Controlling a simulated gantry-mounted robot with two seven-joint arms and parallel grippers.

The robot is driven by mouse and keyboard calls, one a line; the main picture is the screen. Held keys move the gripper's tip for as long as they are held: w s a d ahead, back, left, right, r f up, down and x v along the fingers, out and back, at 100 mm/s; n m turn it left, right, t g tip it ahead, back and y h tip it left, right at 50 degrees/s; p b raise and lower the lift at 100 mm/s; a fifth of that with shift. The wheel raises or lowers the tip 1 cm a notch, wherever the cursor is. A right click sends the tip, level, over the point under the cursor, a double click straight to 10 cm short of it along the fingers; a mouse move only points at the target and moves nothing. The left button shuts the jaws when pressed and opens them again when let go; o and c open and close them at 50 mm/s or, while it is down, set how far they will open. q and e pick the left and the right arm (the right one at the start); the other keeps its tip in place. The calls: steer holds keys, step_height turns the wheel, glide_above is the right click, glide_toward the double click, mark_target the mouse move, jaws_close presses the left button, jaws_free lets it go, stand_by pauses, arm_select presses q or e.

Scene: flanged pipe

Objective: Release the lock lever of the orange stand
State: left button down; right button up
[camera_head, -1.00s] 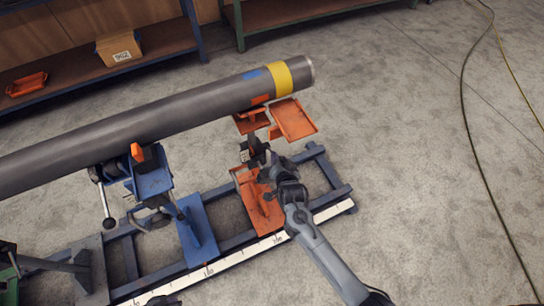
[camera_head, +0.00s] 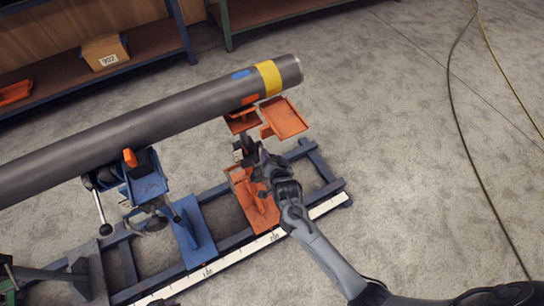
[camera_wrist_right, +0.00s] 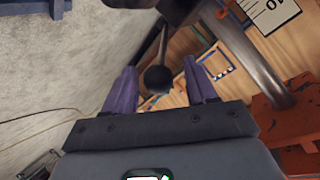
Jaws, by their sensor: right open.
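The orange stand (camera_head: 252,199) is on the blue rail frame, its base plate low and its orange top plates (camera_head: 285,118) under the pipe's right end. My right gripper (camera_head: 250,156) is at the stand's post, just below the top plates. In the right wrist view, the lock lever (camera_wrist_right: 158,78) is a thin rod with a round black knob. The knob appears between the two purple fingers of my open right gripper (camera_wrist_right: 161,75), with gaps on both sides; I cannot tell contact. In the head view my gripper and forearm hide the lever. My left gripper is not seen.
The grey pipe (camera_head: 150,122) with a yellow band lies above the rail frame. A blue stand (camera_head: 195,232) with its own lever (camera_head: 101,212) is to the left. Shelves (camera_head: 150,60) stand behind. The floor right of the frame is clear apart from hoses (camera_head: 480,180).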

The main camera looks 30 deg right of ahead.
steer(key=p+v, duration=0.3)
steer(key=v, duration=0.7)
steer(key=shift+s, duration=0.15)
steer(key=shift+r, duration=0.1)
